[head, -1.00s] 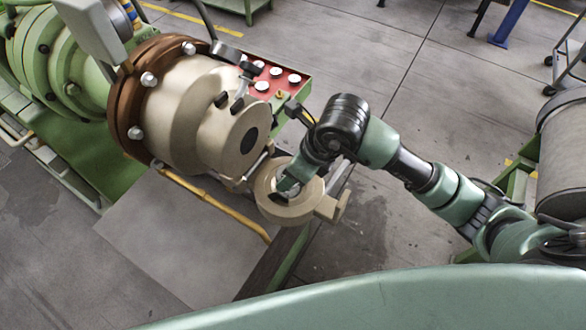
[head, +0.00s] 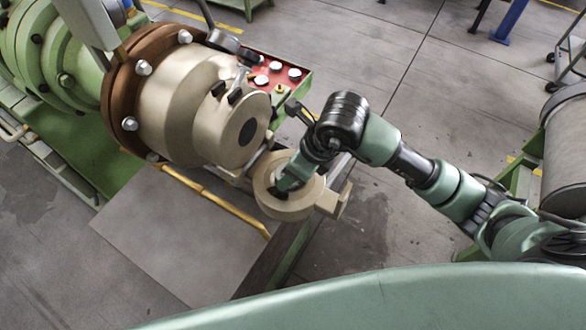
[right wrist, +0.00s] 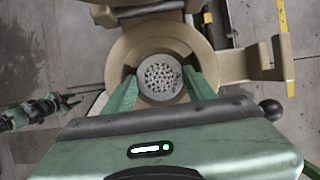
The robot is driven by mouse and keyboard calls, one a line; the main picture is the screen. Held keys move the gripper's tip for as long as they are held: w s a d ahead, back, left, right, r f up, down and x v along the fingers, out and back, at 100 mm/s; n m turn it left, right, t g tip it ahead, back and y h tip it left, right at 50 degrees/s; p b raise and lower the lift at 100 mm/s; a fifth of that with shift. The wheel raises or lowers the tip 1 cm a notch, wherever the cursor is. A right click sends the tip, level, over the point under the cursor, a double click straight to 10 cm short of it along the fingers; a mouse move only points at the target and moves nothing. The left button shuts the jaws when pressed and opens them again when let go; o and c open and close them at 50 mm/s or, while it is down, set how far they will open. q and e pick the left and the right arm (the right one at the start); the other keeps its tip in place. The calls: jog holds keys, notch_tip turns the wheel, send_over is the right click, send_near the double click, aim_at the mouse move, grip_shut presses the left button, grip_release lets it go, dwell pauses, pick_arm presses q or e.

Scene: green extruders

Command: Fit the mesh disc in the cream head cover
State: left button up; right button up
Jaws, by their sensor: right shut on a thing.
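The cream head cover (head: 266,203) hangs swung open beside the cream extruder head (head: 190,110), its round recess facing my arm. In the right wrist view the cover (right wrist: 120,60) is a thick ring with a lug at the right. My right gripper (head: 287,184) reaches into the cover's recess. In the right wrist view its green fingers (right wrist: 160,80) are shut on the grey mesh disc (right wrist: 160,76), which appears centred within the ring; how deep it sits I cannot tell. A green and black arm, seemingly my left, ends in a small gripper (right wrist: 70,103) at the left.
A brown bolted flange (head: 122,85) joins the head to the green extruder (head: 62,60). A red panel with white knobs (head: 270,72) stands behind. A yellow rail (head: 215,200) runs below the head beside a grey plate (head: 170,240). Open floor lies beyond my arm.

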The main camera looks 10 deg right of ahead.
dwell(1.0)
jog(key=shift+b, duration=0.4)
jog(key=shift+f+b, duration=0.45)
jog(key=shift+b, duration=0.05)
jog(key=shift+f+b, duration=0.45)
jog(key=shift+b, duration=0.15)
dwell(0.8)
jog(key=o, duration=1.6)
